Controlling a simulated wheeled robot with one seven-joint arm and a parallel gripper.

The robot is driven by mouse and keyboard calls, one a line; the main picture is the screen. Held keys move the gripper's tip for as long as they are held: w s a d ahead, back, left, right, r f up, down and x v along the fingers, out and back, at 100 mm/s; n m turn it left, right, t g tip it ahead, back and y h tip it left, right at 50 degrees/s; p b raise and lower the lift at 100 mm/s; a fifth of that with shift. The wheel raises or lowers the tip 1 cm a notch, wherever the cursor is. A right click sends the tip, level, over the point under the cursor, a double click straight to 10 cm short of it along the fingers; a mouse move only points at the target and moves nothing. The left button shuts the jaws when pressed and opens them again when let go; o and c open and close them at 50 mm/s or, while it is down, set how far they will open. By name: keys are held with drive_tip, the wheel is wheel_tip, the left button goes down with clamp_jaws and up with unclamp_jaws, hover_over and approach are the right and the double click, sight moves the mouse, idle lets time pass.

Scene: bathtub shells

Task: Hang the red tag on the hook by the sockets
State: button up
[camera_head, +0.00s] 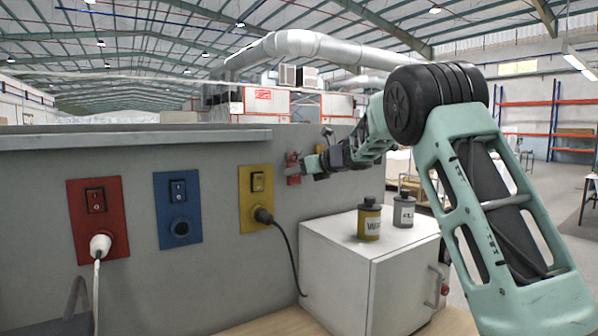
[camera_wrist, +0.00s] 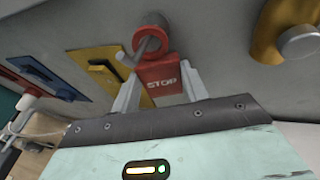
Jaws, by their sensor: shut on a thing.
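The red tag, lettered STOP, shows in the wrist view (camera_wrist: 162,82) and as a small red shape against the wall in the head view (camera_head: 293,172). My gripper (camera_wrist: 160,92) is shut on its lower plate, one finger at each side; it also shows in the head view (camera_head: 303,168). The tag's red ring is at the wall. The grey metal hook (camera_wrist: 147,44) sticks out there, and the ring appears to be around it. How deep it sits on the hook I cannot tell. In the head view the hook is not clear.
Red (camera_head: 98,215), blue (camera_head: 178,208) and yellow (camera_head: 258,195) socket plates are on the grey wall, left of the tag. White and black cables hang from plugs. A white cabinet (camera_head: 335,270) below carries a yellow can (camera_head: 369,220) and a grey can (camera_head: 404,210).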

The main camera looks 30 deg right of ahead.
drive_tip(key=o, duration=1.1)
drive_tip(key=shift+c, duration=0.2)
